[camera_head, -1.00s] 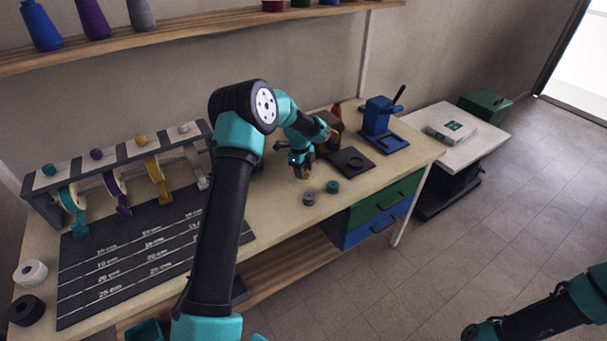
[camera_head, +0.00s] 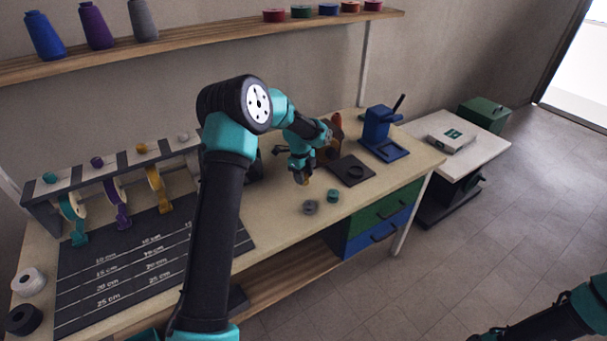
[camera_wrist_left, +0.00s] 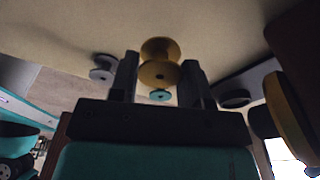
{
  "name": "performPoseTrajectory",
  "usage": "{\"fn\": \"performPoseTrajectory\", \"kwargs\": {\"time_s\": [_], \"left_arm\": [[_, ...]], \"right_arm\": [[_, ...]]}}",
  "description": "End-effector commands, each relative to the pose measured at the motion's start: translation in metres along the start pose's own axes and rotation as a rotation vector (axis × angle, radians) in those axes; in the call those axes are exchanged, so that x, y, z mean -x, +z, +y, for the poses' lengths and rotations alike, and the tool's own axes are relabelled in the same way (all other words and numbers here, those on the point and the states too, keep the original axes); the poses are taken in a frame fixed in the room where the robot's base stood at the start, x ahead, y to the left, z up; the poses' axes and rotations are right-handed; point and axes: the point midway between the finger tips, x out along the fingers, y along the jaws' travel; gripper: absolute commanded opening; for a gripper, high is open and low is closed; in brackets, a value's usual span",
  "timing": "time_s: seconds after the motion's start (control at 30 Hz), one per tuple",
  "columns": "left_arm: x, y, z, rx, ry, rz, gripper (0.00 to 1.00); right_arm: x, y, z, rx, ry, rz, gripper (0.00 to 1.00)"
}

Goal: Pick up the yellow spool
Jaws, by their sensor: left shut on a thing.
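The yellow spool (camera_wrist_left: 160,73) sits between the two dark fingers of my left gripper (camera_wrist_left: 158,82) in the left wrist view. In the head view my left gripper (camera_head: 302,177) is over the workbench, with a bit of yellow at its tips. The left gripper is shut on the yellow spool. I cannot tell clearly whether the spool is clear of the bench top. Of my right arm, only part shows at the lower right of the head view; its gripper is not clearly seen.
A grey spool (camera_head: 310,208) and a teal spool (camera_head: 333,196) stand on the bench close to my left gripper. A dark square plate (camera_head: 351,170) and a blue press (camera_head: 380,135) are to the right. A ruled dark mat (camera_head: 130,262) lies left.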

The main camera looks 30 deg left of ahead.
Motion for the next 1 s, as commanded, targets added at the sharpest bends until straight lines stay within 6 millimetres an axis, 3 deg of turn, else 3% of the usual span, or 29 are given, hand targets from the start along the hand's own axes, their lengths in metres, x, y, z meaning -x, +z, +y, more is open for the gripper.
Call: {"fn": "performPoseTrajectory", "kwargs": {"time_s": [0.6, 1.0], "left_arm": [[0.003, -0.072, 0.095, -0.002, 0.001, 0.001, 0.21], [0.003, -0.082, 0.108, 0.0, 0.0, 0.0, 0.21]], "right_arm": [[0.0, 0.0, 0.0, 0.0, 0.0, 0.0, 0.43], [0.0, 0.0, 0.0, 0.0, 0.0, 0.0, 0.43]]}}
